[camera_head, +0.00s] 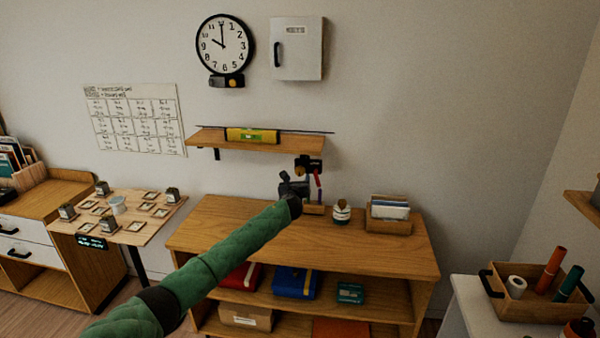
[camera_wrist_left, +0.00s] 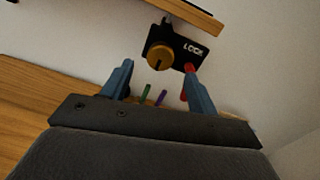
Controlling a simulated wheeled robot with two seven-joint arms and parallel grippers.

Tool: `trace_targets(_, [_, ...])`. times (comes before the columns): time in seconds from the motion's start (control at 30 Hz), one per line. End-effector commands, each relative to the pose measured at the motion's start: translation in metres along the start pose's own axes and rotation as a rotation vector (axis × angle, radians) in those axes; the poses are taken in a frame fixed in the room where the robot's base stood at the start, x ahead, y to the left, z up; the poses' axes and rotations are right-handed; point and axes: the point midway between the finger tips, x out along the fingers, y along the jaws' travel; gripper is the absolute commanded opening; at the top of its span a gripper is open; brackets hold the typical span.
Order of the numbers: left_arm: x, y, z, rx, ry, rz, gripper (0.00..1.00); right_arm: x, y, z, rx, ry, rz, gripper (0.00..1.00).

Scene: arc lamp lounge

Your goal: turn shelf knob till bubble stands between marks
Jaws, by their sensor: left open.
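A wooden wall shelf (camera_head: 255,143) carries a yellow spirit level (camera_head: 251,135); its bubble is too small to read. The shelf knob (camera_wrist_left: 159,58) is brass-coloured with a dark line, on a black plate (camera_wrist_left: 190,50) marked LOCK under the shelf's right end. The knob also shows in the head view (camera_head: 300,169). My left gripper (camera_head: 297,186) is just below the knob. In the left wrist view its blue fingers (camera_wrist_left: 158,80) are apart and empty, with the knob beyond them. My right gripper is not in view.
Below stands a wooden cabinet (camera_head: 210,235) with a small jar (camera_head: 341,212) and a card box (camera_head: 389,214) on top. Coloured pens stand behind the gripper. A round clock (camera_head: 224,44) and a white wall box (camera_head: 297,48) hang above. The cabinet top's left is clear.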

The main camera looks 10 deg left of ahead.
Motion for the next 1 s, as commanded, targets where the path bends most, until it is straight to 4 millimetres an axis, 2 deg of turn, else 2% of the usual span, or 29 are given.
trace_targets(0.43, [0.05, -0.001, 0.001, -0.004, 0.002, 0.002, 0.59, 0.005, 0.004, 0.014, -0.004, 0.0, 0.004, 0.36])
trace_targets(0.6, [0.064, -0.001, 0.0, -0.004, 0.0, 0.002, 0.59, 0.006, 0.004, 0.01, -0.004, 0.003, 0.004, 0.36])
trace_targets(1.0, [0.073, 0.0, 0.0, -0.005, 0.001, 0.001, 0.59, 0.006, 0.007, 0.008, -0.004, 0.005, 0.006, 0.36])
